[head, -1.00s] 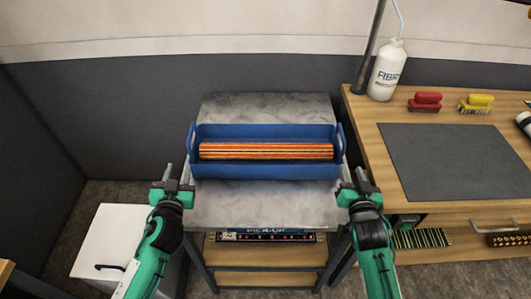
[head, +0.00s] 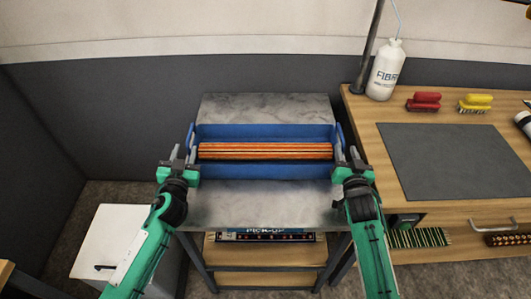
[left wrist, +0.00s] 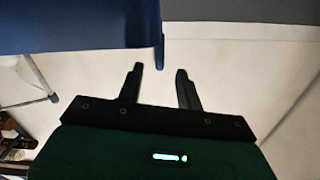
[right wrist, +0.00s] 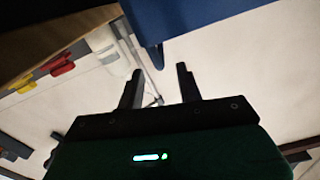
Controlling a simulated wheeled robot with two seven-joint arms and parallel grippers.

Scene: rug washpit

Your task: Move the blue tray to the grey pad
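The blue tray (head: 265,132) stands on the grey-topped pick-up stand and holds a striped orange roll (head: 265,151). It has a raised handle at each end. My left gripper (head: 183,155) is open at the tray's left end; in the left wrist view the tray's handle edge (left wrist: 158,45) lies just beyond and between the two fingertips. My right gripper (head: 346,155) is open at the right end; in the right wrist view the handle edge (right wrist: 157,52) is between and just beyond its fingertips. The grey pad (head: 455,160) lies bare on the wooden bench at the right.
The wooden bench (head: 372,131) carries a white bottle (head: 386,72), a red brush (head: 423,102) and a yellow brush (head: 475,103) behind the pad. A lamp pole (head: 371,45) stands at its back left. A white bin (head: 112,243) is at lower left.

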